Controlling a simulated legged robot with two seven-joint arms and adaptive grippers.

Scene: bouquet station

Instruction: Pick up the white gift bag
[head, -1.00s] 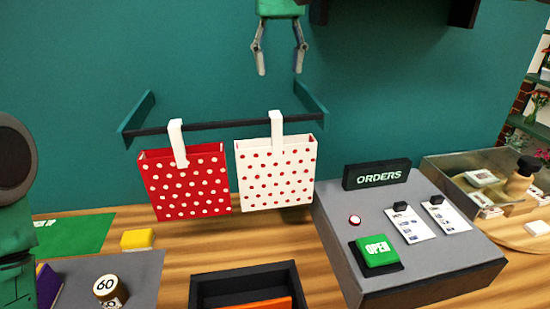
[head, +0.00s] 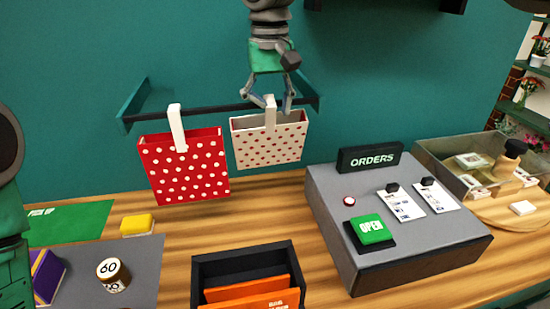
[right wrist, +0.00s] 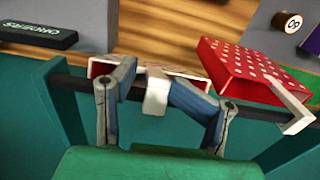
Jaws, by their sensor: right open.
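The white gift bag (head: 268,145) with red dots hangs by its white handle from a dark rail (head: 205,112). Its body looks tilted. My right gripper (head: 268,103) is above the bag, open, with one finger on each side of the handle. In the right wrist view the white handle (right wrist: 157,92) stands between the fingertips (right wrist: 152,84), with small gaps visible; the bag's body is mostly hidden behind the fingers. My left arm shows at the left edge of the head view, but its gripper is out of view.
A red dotted bag (head: 186,170) hangs just left of the white one, and shows close beside the right finger in the wrist view (right wrist: 245,72). A grey orders console (head: 330,200) stands to the right. A black tray (head: 205,268) with orange items lies in front.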

